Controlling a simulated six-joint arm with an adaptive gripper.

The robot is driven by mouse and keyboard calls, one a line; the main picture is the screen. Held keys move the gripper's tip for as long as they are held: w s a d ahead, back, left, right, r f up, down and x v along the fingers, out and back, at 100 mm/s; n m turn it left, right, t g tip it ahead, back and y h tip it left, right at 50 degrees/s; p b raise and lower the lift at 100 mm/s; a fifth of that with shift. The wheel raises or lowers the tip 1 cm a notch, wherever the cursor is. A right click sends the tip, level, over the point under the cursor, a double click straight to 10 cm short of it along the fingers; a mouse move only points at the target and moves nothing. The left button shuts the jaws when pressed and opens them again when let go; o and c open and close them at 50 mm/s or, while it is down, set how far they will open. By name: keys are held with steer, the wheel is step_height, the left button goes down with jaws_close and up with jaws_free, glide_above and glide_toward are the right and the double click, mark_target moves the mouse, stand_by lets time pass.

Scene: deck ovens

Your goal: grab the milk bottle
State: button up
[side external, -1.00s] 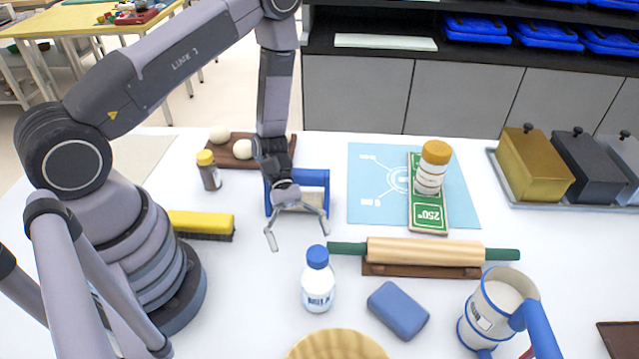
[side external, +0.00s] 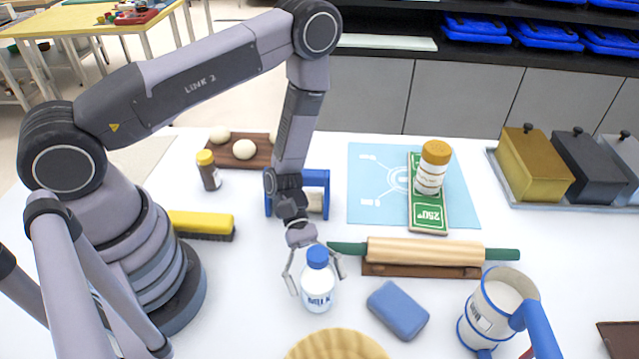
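The milk bottle (side external: 318,284) is white with a blue cap and a "MILK" label. It stands upright on the white table, in the lower middle of the side external view. My gripper (side external: 316,284) is just behind the bottle, with its fingers spread open. One finger shows to the left of the bottle and one to the right near the cap. I see no clear contact between the fingers and the bottle, and the bottle hides part of the gripper.
A rolling pin (side external: 425,251) lies close on the right, with a blue block (side external: 398,310) beside the bottle. A blue stand (side external: 318,182) is behind my gripper. A jug (side external: 497,310) stands further right.

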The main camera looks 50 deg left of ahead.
steer(key=c, duration=1)
